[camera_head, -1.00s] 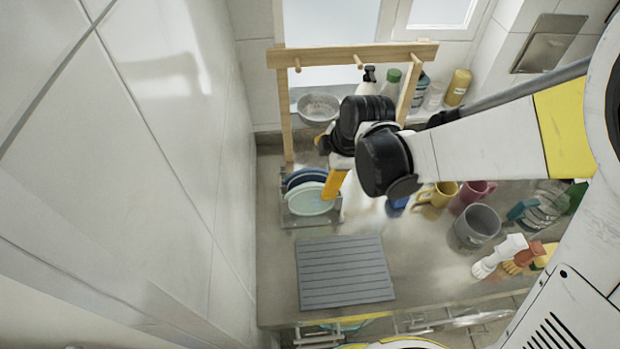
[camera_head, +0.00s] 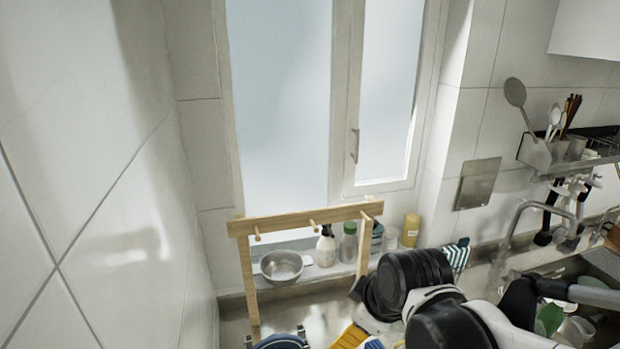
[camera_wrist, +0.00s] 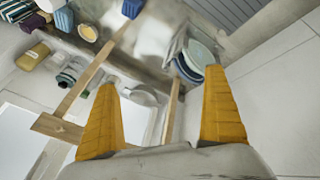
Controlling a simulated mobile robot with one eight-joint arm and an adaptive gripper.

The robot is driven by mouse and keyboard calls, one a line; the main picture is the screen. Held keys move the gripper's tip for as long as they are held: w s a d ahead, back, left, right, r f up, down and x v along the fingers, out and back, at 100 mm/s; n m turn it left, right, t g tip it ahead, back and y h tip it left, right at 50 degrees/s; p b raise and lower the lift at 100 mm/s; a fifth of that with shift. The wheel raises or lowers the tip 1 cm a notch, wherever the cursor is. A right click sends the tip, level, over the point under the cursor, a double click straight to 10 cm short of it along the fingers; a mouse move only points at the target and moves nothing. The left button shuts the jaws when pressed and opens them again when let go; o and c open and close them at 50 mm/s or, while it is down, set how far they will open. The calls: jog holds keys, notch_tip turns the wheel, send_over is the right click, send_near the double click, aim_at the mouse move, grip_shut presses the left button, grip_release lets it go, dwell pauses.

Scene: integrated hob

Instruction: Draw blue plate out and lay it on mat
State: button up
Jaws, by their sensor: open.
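In the wrist view, my gripper (camera_wrist: 162,82) is open and empty, with its two yellow fingers wide apart. A blue plate (camera_wrist: 187,69) stands in a rack with a pale plate (camera_wrist: 200,50), close to the right finger in the picture; I cannot tell whether they touch. The right finger hides part of the plates. In the head view only the top of the blue plate (camera_head: 281,342) shows at the bottom edge, left of a yellow finger. The grey slatted mat (camera_wrist: 222,10) shows at the top of the wrist view; it is outside the head view.
A wooden frame with pegs (camera_head: 305,217) stands over the rack area. A metal bowl (camera_head: 282,265) and several bottles stand on the sill behind it. A tiled wall (camera_head: 110,200) closes the left side. A tap (camera_head: 515,225) and sink are at the right.

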jog(key=s+d+r+m+t+h+b, duration=0.1)
jog(key=s+d+m, duration=0.7)
jog(key=d+m, duration=0.2)
jog(key=shift+r+m+t+h+b, duration=0.25)
jog(key=shift+m+t+h+b, duration=0.15)
jog(key=shift+s+d+m, duration=0.15)
jog(key=shift+d+m, duration=0.05)
jog(key=shift+m, duration=0.1)
jog(key=c, duration=1.4)
jog(key=n+g, duration=0.7)
jog(key=n, duration=1.4)
send_over(276, 336)
notch_tip(276, 336, down, 10)
jog(key=shift+r+p, duration=0.25)
jog(key=shift+p, duration=0.15)
notch_tip(276, 336, down, 10)
jog(key=b, duration=0.3)
jog(key=shift+f+b, duration=0.25)
jog(key=shift+b, duration=0.05)
